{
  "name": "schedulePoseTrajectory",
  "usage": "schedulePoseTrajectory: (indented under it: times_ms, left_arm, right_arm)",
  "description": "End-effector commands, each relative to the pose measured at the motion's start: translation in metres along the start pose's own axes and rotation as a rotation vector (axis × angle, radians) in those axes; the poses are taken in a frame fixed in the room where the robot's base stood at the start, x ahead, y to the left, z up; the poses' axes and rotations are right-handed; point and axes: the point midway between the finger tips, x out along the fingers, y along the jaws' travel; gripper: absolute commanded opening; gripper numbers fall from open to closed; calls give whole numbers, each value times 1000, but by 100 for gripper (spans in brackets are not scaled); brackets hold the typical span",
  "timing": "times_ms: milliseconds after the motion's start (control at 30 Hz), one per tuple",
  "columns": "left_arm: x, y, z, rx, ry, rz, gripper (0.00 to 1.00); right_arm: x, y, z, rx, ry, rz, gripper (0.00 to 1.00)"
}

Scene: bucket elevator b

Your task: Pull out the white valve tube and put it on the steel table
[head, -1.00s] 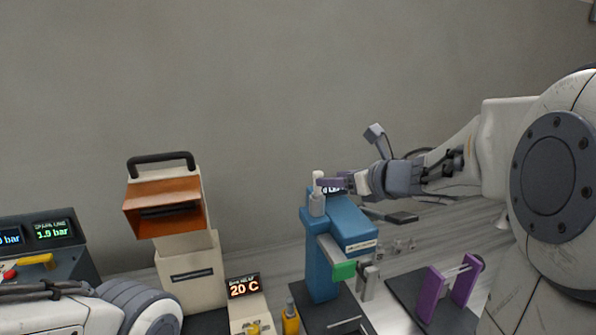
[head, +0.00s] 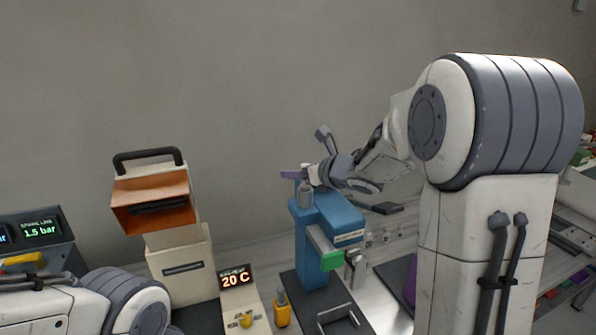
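The white valve tube (head: 305,168) stands at the top of the blue machine (head: 336,211), above a grey collar (head: 305,194). Only its pale tip shows clearly; the rest is hidden by my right gripper and the collar. My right gripper (head: 295,175) is at the tube from the right. A purple finger crosses in front of the tube and sticks out past it to the left. The frame does not show whether the fingers are closed on it. My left gripper is out of view; only part of my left arm shows at lower left. I cannot make out the steel table with certainty.
A cream machine with an orange hood and black handle (head: 154,203) stands left of the blue machine. A 20 C display (head: 235,280) and a yellow-based part (head: 282,311) are in front. A pressure display (head: 40,232) is at far left. A shelf rack (head: 572,235) is at far right.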

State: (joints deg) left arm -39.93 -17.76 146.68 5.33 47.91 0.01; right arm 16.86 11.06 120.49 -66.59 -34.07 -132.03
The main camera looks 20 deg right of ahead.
Motion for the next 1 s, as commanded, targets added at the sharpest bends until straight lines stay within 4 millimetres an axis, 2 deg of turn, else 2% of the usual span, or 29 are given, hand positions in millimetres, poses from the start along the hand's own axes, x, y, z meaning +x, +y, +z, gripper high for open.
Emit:
schedulePoseTrajectory:
  times_ms: [33,133,167,1000]
  left_arm:
    - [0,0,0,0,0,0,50]
    - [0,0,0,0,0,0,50]
    - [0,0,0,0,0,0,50]
    - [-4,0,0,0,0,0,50]
  right_arm:
    - [0,0,0,0,0,0,44]
    - [0,0,0,0,0,0,6]
    - [0,0,0,0,0,0,0]
    - [-4,0,10,0,-3,0,0]
